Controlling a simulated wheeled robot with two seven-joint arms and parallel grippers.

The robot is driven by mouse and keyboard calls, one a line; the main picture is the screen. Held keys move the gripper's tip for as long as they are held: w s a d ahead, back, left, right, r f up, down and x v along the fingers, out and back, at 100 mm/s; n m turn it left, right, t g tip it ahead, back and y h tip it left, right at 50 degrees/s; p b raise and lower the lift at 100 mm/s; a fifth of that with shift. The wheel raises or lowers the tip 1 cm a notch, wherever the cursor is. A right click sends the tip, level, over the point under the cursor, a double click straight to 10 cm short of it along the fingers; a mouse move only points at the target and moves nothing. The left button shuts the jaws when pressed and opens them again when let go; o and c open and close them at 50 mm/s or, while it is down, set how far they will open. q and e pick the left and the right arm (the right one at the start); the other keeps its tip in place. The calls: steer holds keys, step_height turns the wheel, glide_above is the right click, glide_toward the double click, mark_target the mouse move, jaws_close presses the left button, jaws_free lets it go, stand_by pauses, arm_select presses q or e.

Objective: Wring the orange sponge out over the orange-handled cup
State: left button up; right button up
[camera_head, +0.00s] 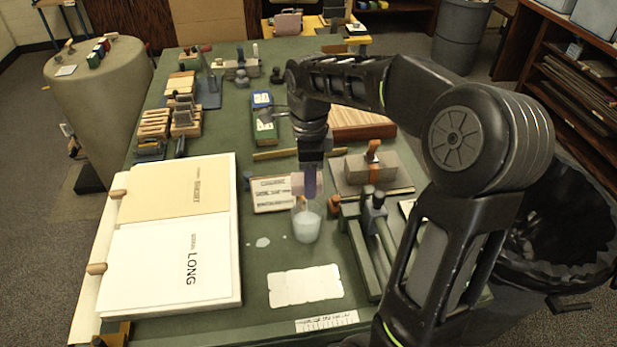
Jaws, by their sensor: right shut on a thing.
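My right gripper (309,182) points straight down over the middle of the table, with a purple part at its tip. It is shut on a pale pinkish block (297,184), apparently the sponge, mostly hidden by the gripper; its orange colour is not clear. Directly below stands an upright clear cup (306,225) with whitish content, and the gripper tip is just above its rim. A small orange-brown piece (334,204) sits at the cup's right; I cannot tell if it is the cup's handle. My left gripper is not in view.
A green clamp-like frame (365,240) stands close right. A block with an orange handle (371,170) sits behind it. My right arm hides the table's right side.

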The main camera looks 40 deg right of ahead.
step_height(320, 180, down, 5)
steer(key=b, duration=0.3)
steer(key=shift+r, duration=0.1)
stand_by(0.4)
steer(key=shift+o, duration=1.2)
jaws_close()
stand_by(0.6)
steer(key=shift+o, duration=0.2)
jaws_free()
steer(key=shift+c, duration=1.4)
